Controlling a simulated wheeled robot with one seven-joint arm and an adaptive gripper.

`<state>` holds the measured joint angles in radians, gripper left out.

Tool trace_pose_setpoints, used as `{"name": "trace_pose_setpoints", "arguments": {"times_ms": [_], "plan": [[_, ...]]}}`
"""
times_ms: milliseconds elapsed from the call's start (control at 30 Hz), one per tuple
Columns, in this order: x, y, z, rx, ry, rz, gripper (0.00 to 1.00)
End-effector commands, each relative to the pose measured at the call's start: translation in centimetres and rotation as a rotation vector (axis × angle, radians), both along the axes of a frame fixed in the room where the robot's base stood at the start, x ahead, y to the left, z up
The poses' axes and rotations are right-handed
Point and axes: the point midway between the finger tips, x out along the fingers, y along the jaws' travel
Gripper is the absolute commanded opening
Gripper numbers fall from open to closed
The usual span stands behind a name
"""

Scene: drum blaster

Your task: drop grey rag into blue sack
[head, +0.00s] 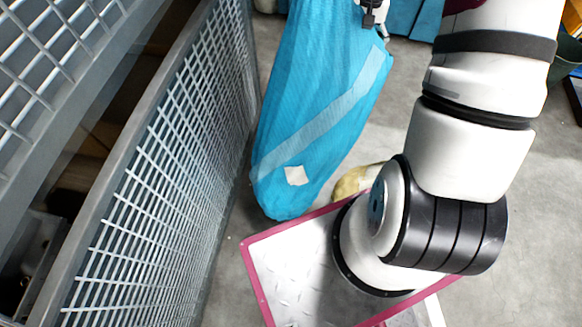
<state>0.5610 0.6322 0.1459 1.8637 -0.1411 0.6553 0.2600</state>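A long blue fabric thing (310,110), which looks like the blue sack, fills the upper middle of the head view. It has a pale diagonal band and a small white patch near its lower end. Its top is cut off by the frame, and no opening shows. A small black and white piece (374,14) at the top edge, over the sack's upper right, may be part of my gripper. Its fingers cannot be made out, so I cannot tell whether it is open or holds anything. No grey rag can be made out.
A grey metal mesh panel (165,180) runs along the left, close to the sack. A beige rounded object (355,182) sits partly hidden behind my arm. Other blue material (415,18) is at the top. Grey floor (545,230) is clear at right.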

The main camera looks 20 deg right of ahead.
Motion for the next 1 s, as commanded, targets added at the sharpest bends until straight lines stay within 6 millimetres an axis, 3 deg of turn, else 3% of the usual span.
{"name": "trace_pose_setpoints", "arguments": {"times_ms": [100,367,400,467,500,867,1000], "plan": [[0.0,0.0,-1.0,0.001,0.001,0.000,0.55],[0.0,0.0,-1.1,0.000,0.000,0.001,0.55],[0.0,0.0,-1.1,0.000,0.000,0.001,0.85],[0.0,0.0,-1.1,0.000,0.000,0.001,0.98],[0.0,0.0,-1.1,0.000,0.000,0.001,1.00],[0.0,0.0,-0.9,-0.001,-0.001,0.000,1.00],[0.1,-0.1,0.3,-0.002,-0.003,-0.001,1.00]]}}
